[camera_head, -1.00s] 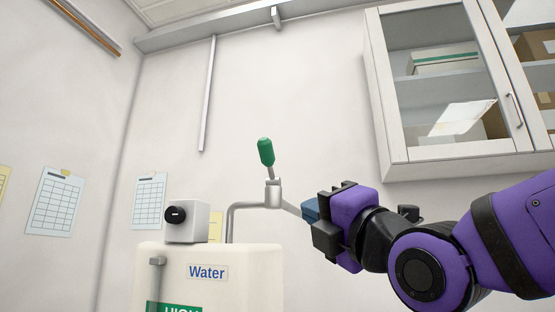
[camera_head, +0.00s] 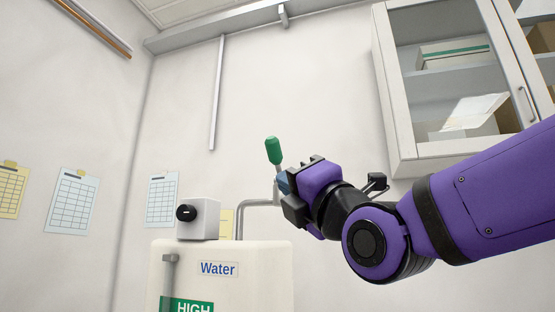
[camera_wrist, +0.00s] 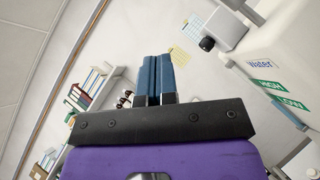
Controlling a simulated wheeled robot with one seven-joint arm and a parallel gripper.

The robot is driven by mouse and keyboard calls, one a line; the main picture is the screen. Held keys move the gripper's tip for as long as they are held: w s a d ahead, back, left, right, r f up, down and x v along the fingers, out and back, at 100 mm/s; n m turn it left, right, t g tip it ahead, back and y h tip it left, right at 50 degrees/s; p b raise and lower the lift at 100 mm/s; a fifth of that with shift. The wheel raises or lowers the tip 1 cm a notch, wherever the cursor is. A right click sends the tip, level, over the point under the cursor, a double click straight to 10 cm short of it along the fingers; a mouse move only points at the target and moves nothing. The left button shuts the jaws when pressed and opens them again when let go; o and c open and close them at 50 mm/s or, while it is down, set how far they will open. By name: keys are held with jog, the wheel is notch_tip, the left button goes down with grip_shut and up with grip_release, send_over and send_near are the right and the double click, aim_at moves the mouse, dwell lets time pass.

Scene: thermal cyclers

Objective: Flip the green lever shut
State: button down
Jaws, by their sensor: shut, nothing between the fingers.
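The green lever (camera_head: 273,151) stands nearly upright, tilted a little to the left, on top of a grey pipe (camera_head: 257,203) that rises behind the white water tank (camera_head: 222,262). My gripper (camera_head: 283,184) is just below the green handle, close to the lever's stem, and hides the pipe joint there. Whether it touches the stem cannot be told. In the wrist view my gripper (camera_wrist: 157,78) has its two blue fingers together with nothing between them. The lever does not show in the wrist view, where the tank (camera_wrist: 285,50) is at the right.
A white box with a black knob (camera_head: 198,218) sits on the tank. A glass-fronted wall cabinet (camera_head: 403,150) hangs at the upper right, above my arm. Paper sheets (camera_head: 73,200) hang on the left wall. The wall space above the lever is clear.

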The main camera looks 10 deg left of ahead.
aim_at(278, 159)
jog(key=w+a+r, duration=0.1)
jog(key=w, duration=0.1)
jog(key=w+a+r, duration=0.1)
jog(key=r, duration=0.1)
jog(key=w+a+r, duration=0.1)
jog(key=w+r, duration=0.1)
jog(key=shift+w+a+r, duration=0.15)
jog(key=shift+w+a, duration=0.15)
jog(key=shift+a, duration=0.1)
jog(key=shift+w+r, duration=0.25)
jog(key=shift+w, duration=0.1)
